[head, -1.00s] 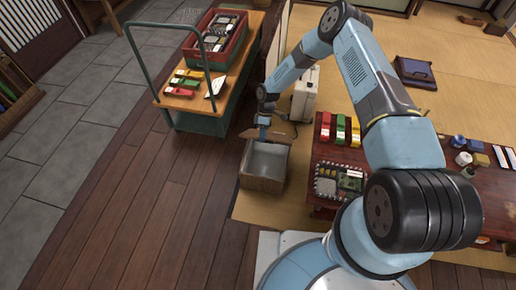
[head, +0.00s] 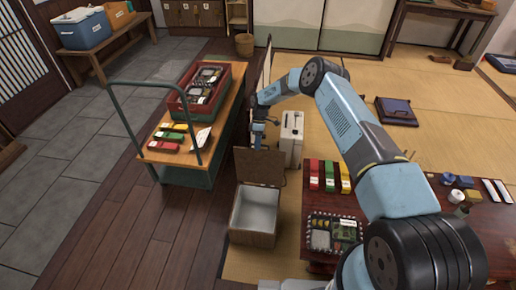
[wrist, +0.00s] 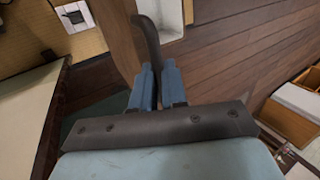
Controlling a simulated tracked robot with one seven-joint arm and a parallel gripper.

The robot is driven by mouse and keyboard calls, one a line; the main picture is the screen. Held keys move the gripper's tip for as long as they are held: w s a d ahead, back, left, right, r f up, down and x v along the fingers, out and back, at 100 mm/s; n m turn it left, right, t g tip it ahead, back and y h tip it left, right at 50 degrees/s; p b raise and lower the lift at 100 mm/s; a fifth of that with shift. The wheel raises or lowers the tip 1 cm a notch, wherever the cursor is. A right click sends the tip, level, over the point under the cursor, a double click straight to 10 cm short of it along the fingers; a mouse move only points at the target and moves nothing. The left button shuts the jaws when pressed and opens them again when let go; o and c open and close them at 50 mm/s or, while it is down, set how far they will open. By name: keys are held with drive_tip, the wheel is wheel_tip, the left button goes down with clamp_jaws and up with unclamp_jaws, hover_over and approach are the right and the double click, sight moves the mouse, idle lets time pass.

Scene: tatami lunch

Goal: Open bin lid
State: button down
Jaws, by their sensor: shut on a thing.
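The bin (head: 253,238) is a brown box with a pale grey inside, standing on the floor left of the low table. Its brown lid (head: 258,166) stands raised at the bin's far edge, and the open inside shows. My gripper (head: 258,136) is at the lid's top edge. In the wrist view my gripper (wrist: 155,72) has its blue fingers close together on a dark curved handle (wrist: 150,38) beside the brown lid (wrist: 121,38). The fingers hide part of the handle. A piece of the pale bin inside (wrist: 168,14) shows at the top there.
A trolley (head: 238,98) with a red crate (head: 183,108) and coloured packets stands left of the bin. A white case (head: 291,140) stands just right of the lid. The low table (head: 495,228) with packets and a tray is to the right. Wooden floor left of the bin is clear.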

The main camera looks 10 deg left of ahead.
drive_tip(key=shift+a+f, duration=0.2)
drive_tip(key=shift+a, duration=0.3)
drive_tip(key=shift+d, duration=0.1)
drive_tip(key=c, duration=1.2)
unclamp_jaws()
drive_tip(key=shift+w+d, duration=0.1)
drive_tip(key=shift+w, duration=0.1)
drive_tip(key=shift+o, duration=0.2)
drive_tip(key=shift+w+d, duration=0.1)
drive_tip(key=shift+d, duration=0.05)
drive_tip(key=v, duration=1.3)
drive_tip(key=shift+w+r, duration=0.2)
drive_tip(key=shift+r, duration=0.1)
drive_tip(key=shift+d, duration=0.1)
